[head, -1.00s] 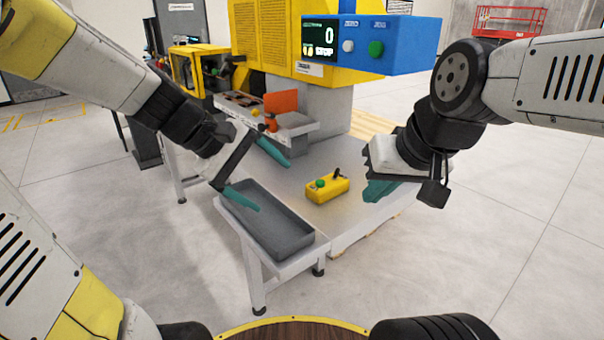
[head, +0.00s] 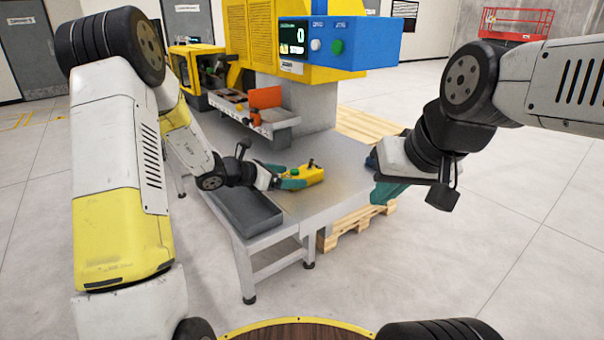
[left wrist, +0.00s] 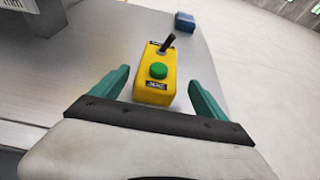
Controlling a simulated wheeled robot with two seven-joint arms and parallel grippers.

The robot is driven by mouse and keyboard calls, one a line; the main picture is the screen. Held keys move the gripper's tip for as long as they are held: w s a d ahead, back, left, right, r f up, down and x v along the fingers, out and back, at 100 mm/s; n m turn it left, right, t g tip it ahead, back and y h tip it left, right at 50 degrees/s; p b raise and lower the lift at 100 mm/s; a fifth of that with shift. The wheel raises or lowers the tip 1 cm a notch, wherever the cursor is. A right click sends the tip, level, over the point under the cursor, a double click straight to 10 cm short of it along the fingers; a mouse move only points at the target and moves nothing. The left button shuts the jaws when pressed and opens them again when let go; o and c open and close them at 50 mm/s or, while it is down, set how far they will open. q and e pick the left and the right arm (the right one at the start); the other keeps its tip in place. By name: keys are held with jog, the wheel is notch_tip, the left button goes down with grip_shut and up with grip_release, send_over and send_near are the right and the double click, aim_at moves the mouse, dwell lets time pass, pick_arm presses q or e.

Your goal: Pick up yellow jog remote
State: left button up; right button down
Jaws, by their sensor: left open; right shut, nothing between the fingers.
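The yellow jog remote (head: 308,174) lies on the grey table (head: 330,202), with a green button and a dark joystick on top. It also shows in the left wrist view (left wrist: 156,82), lengthwise between the finger lines. My left gripper (head: 289,177) is open at the left end of the remote. In the left wrist view its teal fingers (left wrist: 158,88) stand one on each side of the near end, with gaps visible. My right gripper (head: 386,188) is shut and empty beyond the table's right side, its fingers partly hidden by its own wrist.
A grey tray (head: 246,222) sits at the table's front left, below my left arm. The yellow machine with a blue control panel (head: 352,42) rises behind. A small blue object (left wrist: 185,21) lies past the remote. A wooden pallet (head: 352,226) is under the table.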

pick_arm(q)
jog(key=x, duration=0.4)
jog(key=shift+w+a, duration=0.1)
jog(key=shift+w, duration=0.15)
jog(key=c, duration=1.7)
notch_tip(320, 180, up, 10)
jog(key=shift+r, duration=0.1)
jog(key=shift+c, duration=0.2)
jog(key=shift+f, duration=0.2)
jog(key=shift+f, duration=2.3)
jog(key=shift+f, duration=0.2)
jog(key=shift+f, duration=2.25)
jog(key=shift+f, duration=0.1)
jog(key=shift+s+f, duration=0.15)
jog(key=shift+f, duration=0.2)
